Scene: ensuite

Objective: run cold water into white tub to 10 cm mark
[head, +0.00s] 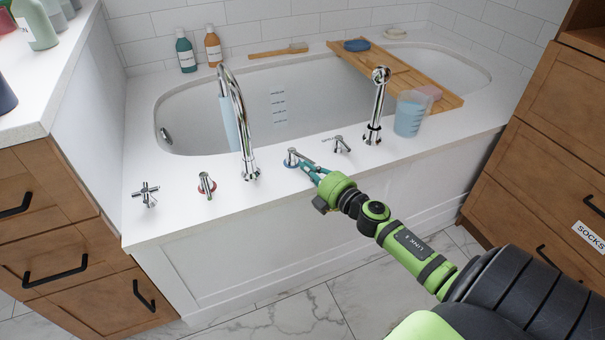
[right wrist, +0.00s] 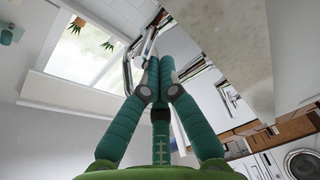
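The white tub (head: 300,132) is set in a white surround. Marks (head: 279,105) show on its inner far wall; their figures are too small to read. A pale blue stream of water (head: 229,125) falls from the tall chrome spout (head: 238,100). The water level is not clear. A blue-ringed lever (head: 292,156) and a red-ringed lever (head: 206,184) stand on the near rim. My right gripper (head: 309,168) is at the blue-ringed lever; contact is unclear. Its teal fingers (right wrist: 160,65) are together at the tips in the right wrist view. My left gripper is out of view.
A cross handle (head: 146,194), another lever (head: 340,145) and a hand shower (head: 377,110) stand on the rim. A blue cup (head: 408,117) is by the wooden bath tray (head: 440,95). Bottles (head: 186,54) stand behind. Wooden drawers flank the tub.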

